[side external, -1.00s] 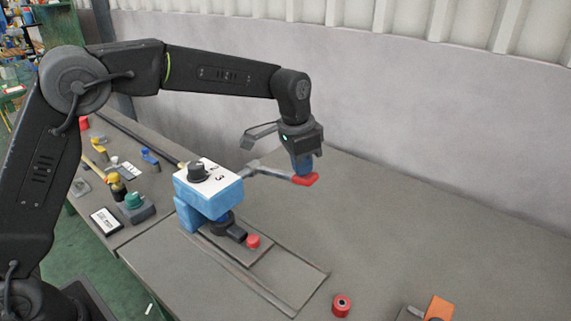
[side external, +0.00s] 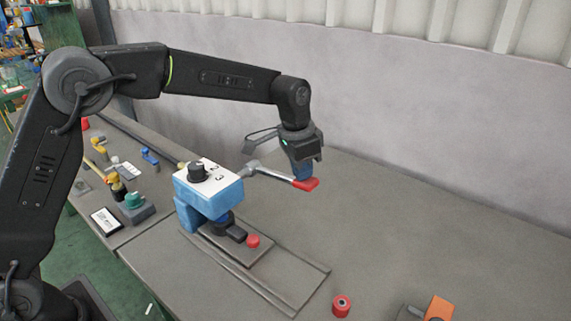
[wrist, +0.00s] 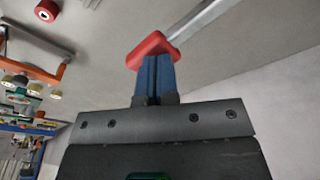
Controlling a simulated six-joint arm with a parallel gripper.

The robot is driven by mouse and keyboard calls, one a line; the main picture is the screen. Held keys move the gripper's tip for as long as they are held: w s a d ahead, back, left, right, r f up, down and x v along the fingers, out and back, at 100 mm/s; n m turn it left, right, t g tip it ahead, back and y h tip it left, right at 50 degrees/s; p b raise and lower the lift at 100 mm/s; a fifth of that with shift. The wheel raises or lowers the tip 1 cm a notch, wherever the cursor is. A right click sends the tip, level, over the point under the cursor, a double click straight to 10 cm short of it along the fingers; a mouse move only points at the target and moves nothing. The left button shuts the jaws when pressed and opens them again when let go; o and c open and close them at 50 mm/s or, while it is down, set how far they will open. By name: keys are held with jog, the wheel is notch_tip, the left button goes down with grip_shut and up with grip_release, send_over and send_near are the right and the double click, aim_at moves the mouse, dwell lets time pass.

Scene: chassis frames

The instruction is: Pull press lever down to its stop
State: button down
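The press (side external: 208,190) is a blue block with a white top and a black knob. Its grey lever (side external: 272,173) reaches out to the right, sloping down to a red handle (side external: 306,185). My gripper (side external: 301,176) is over the handle with its blue fingers pointing down. In the wrist view the two fingers (wrist: 155,62) are side by side with only a thin line between them. Their tips meet the red handle (wrist: 150,46), which lies across them and looks to be outside the fingers, not between them. The exact contact is partly hidden.
A red button (side external: 253,241) sits on the press base plate (side external: 285,270). A red cylinder (side external: 342,305) and an orange part (side external: 439,308) stand at the front right. Small tools and a teal-knobbed box (side external: 135,205) lie on the left bench. The table right of the lever is clear.

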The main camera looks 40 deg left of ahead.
aim_at(301, 188)
jog(key=shift+s+f, duration=0.1)
jog(key=shift+f, duration=2.55)
dwell(2.0)
jog(key=shift+r, duration=0.1)
jog(key=shift+r, duration=3.55)
notch_tip(301, 188, up, 9)
jog(key=shift+f, duration=0.2)
jog(key=shift+a, duration=0.1)
